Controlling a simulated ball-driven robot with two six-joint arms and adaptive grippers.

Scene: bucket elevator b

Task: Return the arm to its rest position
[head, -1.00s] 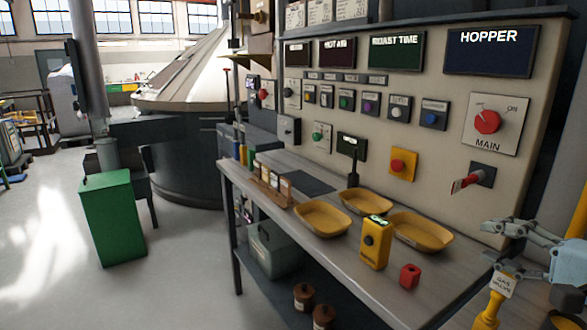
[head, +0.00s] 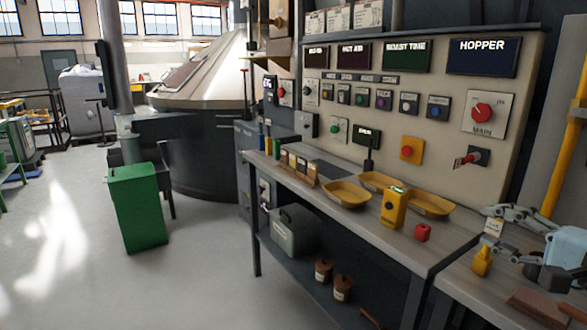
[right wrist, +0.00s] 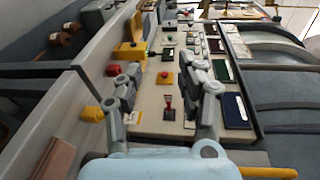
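My right gripper (head: 490,226) is at the right edge of the head view, above the right end of the bench. Its two fingers are spread apart with nothing between them, also in the right wrist view (right wrist: 165,88). A yellow object with a tag (head: 482,262) is just below and behind the fingers in the head view. In the right wrist view the yellow object (right wrist: 92,114) is beside the left finger, and I cannot tell whether they touch. My left gripper is not in view.
The control panel (head: 330,73) with displays, buttons and a red main knob (head: 484,111) rises behind the bench (head: 370,228). Yellow trays (head: 346,195), a yellow device (head: 394,208) and a red block (head: 422,233) stand on the bench. A green bin (head: 138,210) stands left; the floor between is open.

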